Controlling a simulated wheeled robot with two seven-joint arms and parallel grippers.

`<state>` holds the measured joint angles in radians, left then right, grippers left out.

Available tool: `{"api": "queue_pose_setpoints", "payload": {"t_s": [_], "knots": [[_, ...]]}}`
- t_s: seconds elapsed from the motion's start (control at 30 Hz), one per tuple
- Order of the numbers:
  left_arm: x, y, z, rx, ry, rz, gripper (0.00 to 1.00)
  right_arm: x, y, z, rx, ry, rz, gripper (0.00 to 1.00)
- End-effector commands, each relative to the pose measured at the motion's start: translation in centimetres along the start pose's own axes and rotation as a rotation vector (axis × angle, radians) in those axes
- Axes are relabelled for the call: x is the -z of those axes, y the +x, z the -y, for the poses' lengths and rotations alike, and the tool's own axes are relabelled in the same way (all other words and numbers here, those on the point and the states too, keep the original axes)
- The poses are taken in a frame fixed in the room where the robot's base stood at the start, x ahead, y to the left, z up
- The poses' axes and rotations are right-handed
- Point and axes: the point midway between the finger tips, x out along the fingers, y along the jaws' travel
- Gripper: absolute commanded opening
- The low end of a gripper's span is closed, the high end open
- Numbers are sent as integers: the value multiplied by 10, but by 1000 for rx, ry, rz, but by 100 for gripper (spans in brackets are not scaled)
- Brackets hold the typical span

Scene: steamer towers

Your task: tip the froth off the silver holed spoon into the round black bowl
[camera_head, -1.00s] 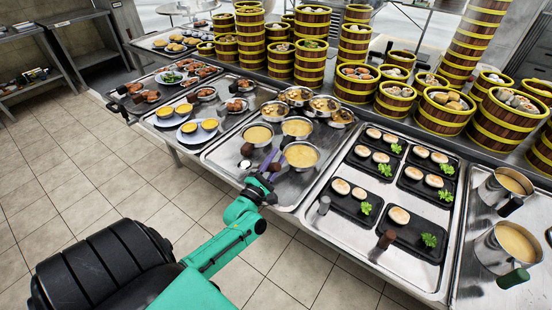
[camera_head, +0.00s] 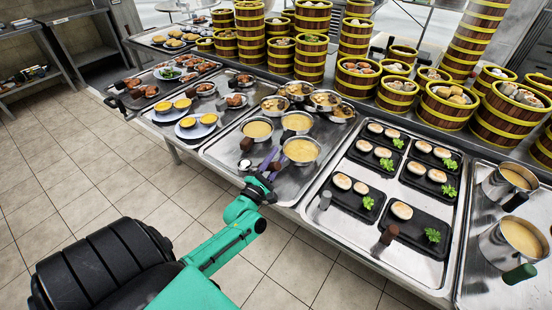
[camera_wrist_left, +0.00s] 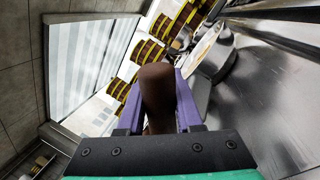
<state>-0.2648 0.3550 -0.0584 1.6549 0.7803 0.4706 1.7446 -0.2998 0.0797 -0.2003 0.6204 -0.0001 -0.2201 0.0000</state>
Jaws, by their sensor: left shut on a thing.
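My left gripper (camera_head: 270,167) is shut on a brown handle (camera_wrist_left: 157,85), which stands between its purple fingers in the left wrist view. In the head view, the handle is at the left edge of a silver pan (camera_head: 301,150) of pale yellow liquid. I cannot tell whether the handle belongs to that pan or to a spoon. I cannot make out a silver holed spoon, froth on one, or a round black bowl in either view. My right gripper is not in view.
Two more pans of yellow liquid (camera_head: 257,129) (camera_head: 297,121) stand close behind. Black trays (camera_head: 352,207) with buns lie to the right. Steamer towers (camera_head: 311,60) line the back.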

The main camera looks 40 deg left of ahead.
Motion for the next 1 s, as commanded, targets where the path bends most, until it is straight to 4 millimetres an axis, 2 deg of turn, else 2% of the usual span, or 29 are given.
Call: {"api": "queue_pose_setpoints", "payload": {"t_s": [0.27, 0.3, 0.37, 0.83, 1.0], "knots": [[2, -1, 3, -1, 2, 1, 0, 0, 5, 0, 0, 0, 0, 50], [2, -1, 3, -1, 1, 1, 46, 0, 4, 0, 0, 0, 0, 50], [2, -1, 3, 0, 1, 0, 69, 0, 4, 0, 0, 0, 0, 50], [4, -3, 6, 6, -2, -3, 69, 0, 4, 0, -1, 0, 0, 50], [5, -19, 8, 8, -2, -5, 69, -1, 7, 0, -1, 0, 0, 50]]}}
